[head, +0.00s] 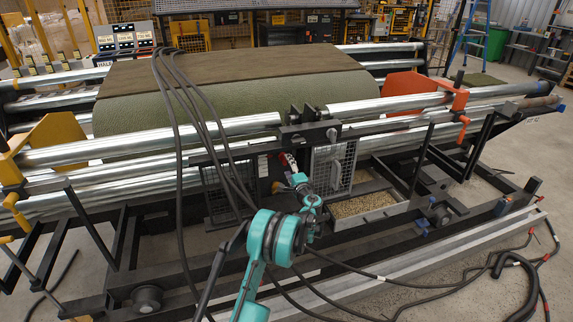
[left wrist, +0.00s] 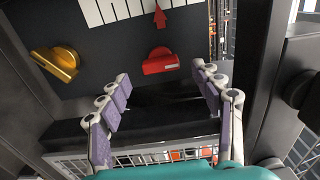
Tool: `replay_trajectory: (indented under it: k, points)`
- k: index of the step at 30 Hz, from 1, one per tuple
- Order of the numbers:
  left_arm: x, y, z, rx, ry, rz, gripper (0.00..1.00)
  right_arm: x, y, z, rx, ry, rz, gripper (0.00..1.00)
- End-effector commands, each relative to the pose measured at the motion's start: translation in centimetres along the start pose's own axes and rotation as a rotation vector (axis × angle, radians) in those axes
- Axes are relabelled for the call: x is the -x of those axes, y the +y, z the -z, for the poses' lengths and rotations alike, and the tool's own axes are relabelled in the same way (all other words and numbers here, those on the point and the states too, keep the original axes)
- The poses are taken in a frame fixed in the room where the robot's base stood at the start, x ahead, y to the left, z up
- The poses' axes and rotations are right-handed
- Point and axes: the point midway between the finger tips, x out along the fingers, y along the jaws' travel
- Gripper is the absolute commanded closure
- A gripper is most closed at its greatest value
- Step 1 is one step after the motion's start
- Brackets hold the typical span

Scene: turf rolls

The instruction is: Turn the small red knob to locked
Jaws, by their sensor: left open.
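The small red knob (left wrist: 160,63) shows in the left wrist view on a dark panel, upper middle. Its flat front edge carries a short white line that lies nearly level in the picture. A red arrow (left wrist: 160,15) and a white scale (left wrist: 125,8) with black ticks are above it. My left gripper (left wrist: 162,80) is open and empty, its grey-purple fingers spread to the left and right just below the knob in the picture. I see no contact with the knob. In the head view, my left gripper (head: 304,188) is in front of the machine's middle.
A yellow knob (left wrist: 57,64) sits left of the red one. A dark upright post (left wrist: 262,80) stands close on the right. Black cables (head: 185,100) hang over the turf roll (head: 240,90).

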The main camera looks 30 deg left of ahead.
Motion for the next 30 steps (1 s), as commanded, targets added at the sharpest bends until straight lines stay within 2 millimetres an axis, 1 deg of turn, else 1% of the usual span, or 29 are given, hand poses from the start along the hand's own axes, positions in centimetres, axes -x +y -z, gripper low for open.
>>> replay_trajectory:
  k: [1,6,9,12,17,30]
  points:
    - [1.3,0.0,0.2,0.000,0.004,0.000,0.34,0.0,0.0,0.0,0.000,0.000,0.000,0.60]
    - [5.0,0.0,0.1,0.000,0.004,0.000,0.34,0.0,0.0,0.0,0.000,0.000,0.000,0.60]
    - [6.7,0.0,0.1,0.000,0.002,0.000,0.34,0.0,0.0,0.0,0.000,0.000,0.000,0.60]
    - [7.8,0.0,0.1,0.000,0.002,0.000,0.34,0.0,0.0,0.0,0.000,0.000,0.000,0.60]
    - [8.6,0.0,0.0,0.001,0.000,0.000,0.34,0.0,0.0,0.0,0.000,0.000,0.000,0.60]
    - [8.6,0.0,0.0,0.001,0.000,0.000,0.34,0.0,0.0,0.0,0.000,0.000,0.000,0.60]
